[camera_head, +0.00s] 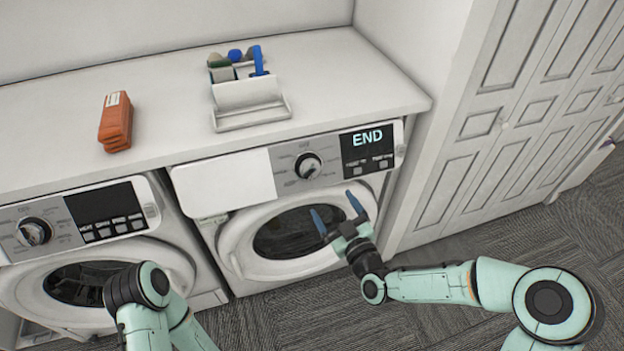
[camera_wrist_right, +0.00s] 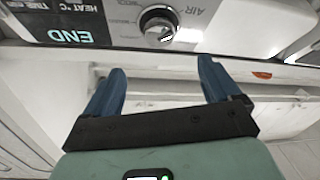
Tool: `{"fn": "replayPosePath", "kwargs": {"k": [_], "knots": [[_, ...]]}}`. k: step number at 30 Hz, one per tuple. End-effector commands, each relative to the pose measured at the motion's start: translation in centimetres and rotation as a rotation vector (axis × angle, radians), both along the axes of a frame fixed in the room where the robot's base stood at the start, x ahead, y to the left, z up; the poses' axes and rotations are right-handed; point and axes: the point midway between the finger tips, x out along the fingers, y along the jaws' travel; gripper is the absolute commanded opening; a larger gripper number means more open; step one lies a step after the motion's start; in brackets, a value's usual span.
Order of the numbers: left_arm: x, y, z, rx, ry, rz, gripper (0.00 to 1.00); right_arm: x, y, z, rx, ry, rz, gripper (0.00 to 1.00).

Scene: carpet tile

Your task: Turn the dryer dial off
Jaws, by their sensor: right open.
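The dryer (camera_head: 222,183) is the right-hand machine, and its display reads "END". Its dial (camera_head: 308,166) is a round knob with a silver rim and dark face, left of the display. The dial also shows at the top of the right wrist view (camera_wrist_right: 159,24), with "AIR" lettering beside it. My right gripper (camera_head: 335,214) is open and empty in front of the dryer door, below and to the right of the dial, not touching it. Its two blue fingers (camera_wrist_right: 162,84) point toward the panel in the wrist view. My left arm shows at the lower left; its gripper is out of view.
A second machine with its own dial (camera_head: 34,232) stands at left. The white counter (camera_head: 330,75) above holds a caddy (camera_head: 248,105) with bottles and a stack of orange items (camera_head: 116,122). A white wall and panelled doors (camera_head: 500,130) bound the right side.

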Motion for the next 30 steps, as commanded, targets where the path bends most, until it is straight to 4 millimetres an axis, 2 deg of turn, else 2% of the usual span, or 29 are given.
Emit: {"fn": "replayPosePath", "kwargs": {"k": [5, 12, 18, 24, 30], "knots": [[0.1, 0.0, 0.5, 0.0, -0.002, 0.0, 0.43, 2.1, 1.0, 0.1, 0.005, 0.002, 0.0, 0.9], [0.4, 0.0, 1.4, 0.0, -0.006, 0.0, 0.43, 6.8, 3.1, 0.1, 0.006, 0.004, 0.001, 0.9], [0.6, 0.0, 2.0, 0.0, -0.008, -0.001, 0.43, 10.0, 4.5, 0.0, 0.004, 0.005, 0.0, 0.9], [0.7, 0.0, 2.3, 0.0, -0.009, 0.0, 0.43, 11.6, 5.2, 0.0, 0.002, 0.005, 0.001, 0.9], [0.7, 0.0, 2.3, 0.0, -0.009, 0.0, 0.43, 11.9, 5.4, -0.1, 0.002, 0.006, 0.001, 0.9]]}}
